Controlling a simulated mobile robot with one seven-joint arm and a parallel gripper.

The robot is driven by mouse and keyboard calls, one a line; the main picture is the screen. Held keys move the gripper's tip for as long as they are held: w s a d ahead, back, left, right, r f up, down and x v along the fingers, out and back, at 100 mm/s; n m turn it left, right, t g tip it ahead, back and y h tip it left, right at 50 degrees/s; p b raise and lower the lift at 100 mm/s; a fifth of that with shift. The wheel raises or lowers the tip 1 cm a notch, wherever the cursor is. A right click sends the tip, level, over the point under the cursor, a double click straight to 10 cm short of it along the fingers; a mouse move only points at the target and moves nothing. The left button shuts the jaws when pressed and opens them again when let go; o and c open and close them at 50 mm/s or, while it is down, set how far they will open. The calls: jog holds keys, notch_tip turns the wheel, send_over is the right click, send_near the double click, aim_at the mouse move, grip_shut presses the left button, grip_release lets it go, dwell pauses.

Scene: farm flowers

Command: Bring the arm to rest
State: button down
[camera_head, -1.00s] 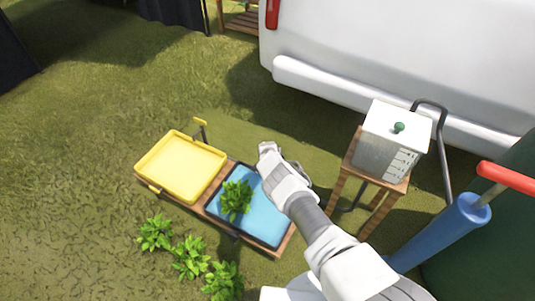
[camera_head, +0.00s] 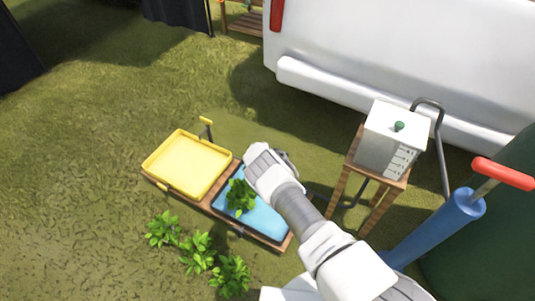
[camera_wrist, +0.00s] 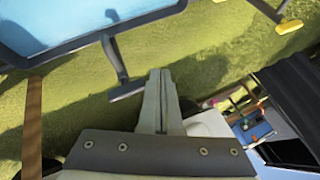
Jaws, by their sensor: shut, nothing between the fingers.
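My gripper (camera_wrist: 157,100) shows in the wrist view with its two fingers together and nothing between them. In the head view my white arm reaches up from the bottom right, and its end is over the blue tray (camera_head: 262,217), covering part of it. The fingertips are hidden in the head view. In the wrist view the fingers point towards the grass below the edge of the blue tray (camera_wrist: 60,20).
A yellow tray (camera_head: 187,164) sits left of the blue tray on a low wooden stand. A green plant (camera_head: 240,197) is in the blue tray; several plants (camera_head: 199,252) grow in front. A white box (camera_head: 390,145) stands on a wooden stool at right. A white vehicle (camera_head: 400,60) is behind.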

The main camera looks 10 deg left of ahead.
jog(key=shift+s+a+r+p, duration=0.25)
jog(key=shift+s+a+r, duration=0.1)
jog(key=shift+a+r, duration=0.45)
jog(key=shift+s+a+r+p, duration=0.3)
jog(key=shift+a+r, duration=0.15)
jog(key=shift+r, duration=0.55)
